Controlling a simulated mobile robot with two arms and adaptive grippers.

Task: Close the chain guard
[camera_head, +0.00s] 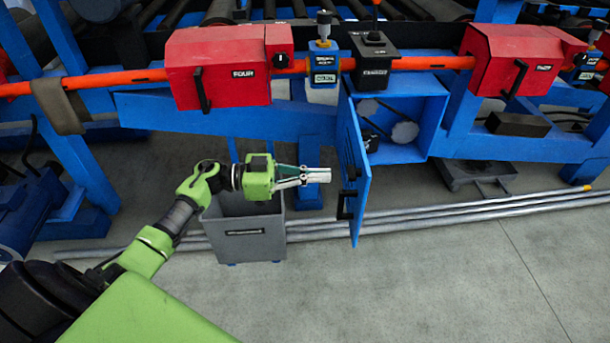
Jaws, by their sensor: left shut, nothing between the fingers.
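The chain guard is a blue hinged door (356,185) with black handles on its face. It stands swung open toward me, hinged at the left side of an open blue box (414,150). Inside the box a grey sprocket and dark parts show. My left gripper (328,175) is shut and empty, pointing right, just left of the door's edge. I cannot tell whether it touches the door. My right gripper is not in view.
A grey bin (243,228) stands on the floor below my left wrist. Long metal pipes (470,210) lie across the floor. Red housings (217,68) and an orange bar (432,63) run above the guard. The floor in front is clear.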

